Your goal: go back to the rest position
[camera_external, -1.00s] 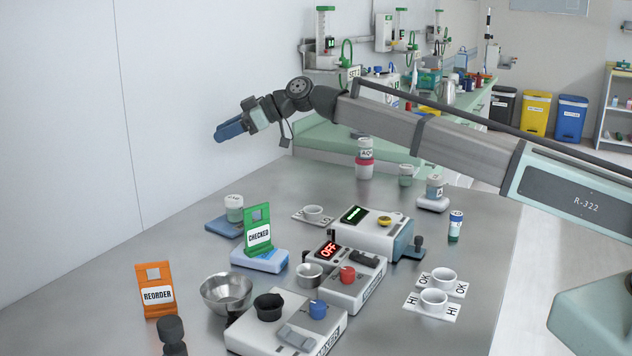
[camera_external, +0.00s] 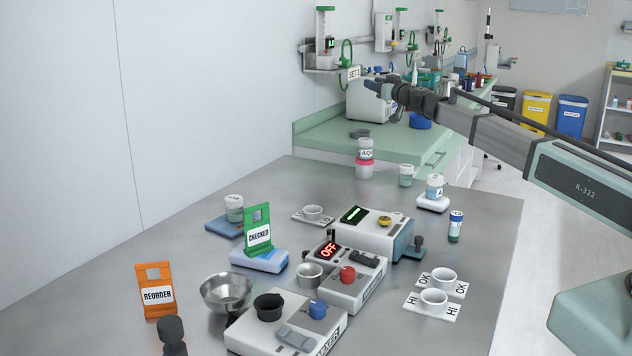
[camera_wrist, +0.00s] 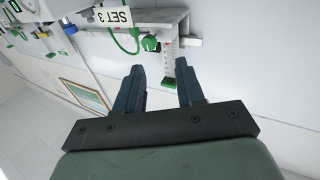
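My gripper (camera_external: 372,88) is raised high at the back of the external view, in front of the green-topped counter and well above and beyond the metal table (camera_external: 150,262). In the wrist view my gripper (camera_wrist: 160,88) shows two blue fingers apart with nothing between them, so it is open and empty.
The metal table holds a mixer (camera_external: 285,325), a steel bowl (camera_external: 227,292), an orange REORDER stand (camera_external: 155,290), a green CHECKED stand (camera_external: 258,230), cups and jars. The green counter (camera_external: 335,138) stands behind. The air around my arm looks clear.

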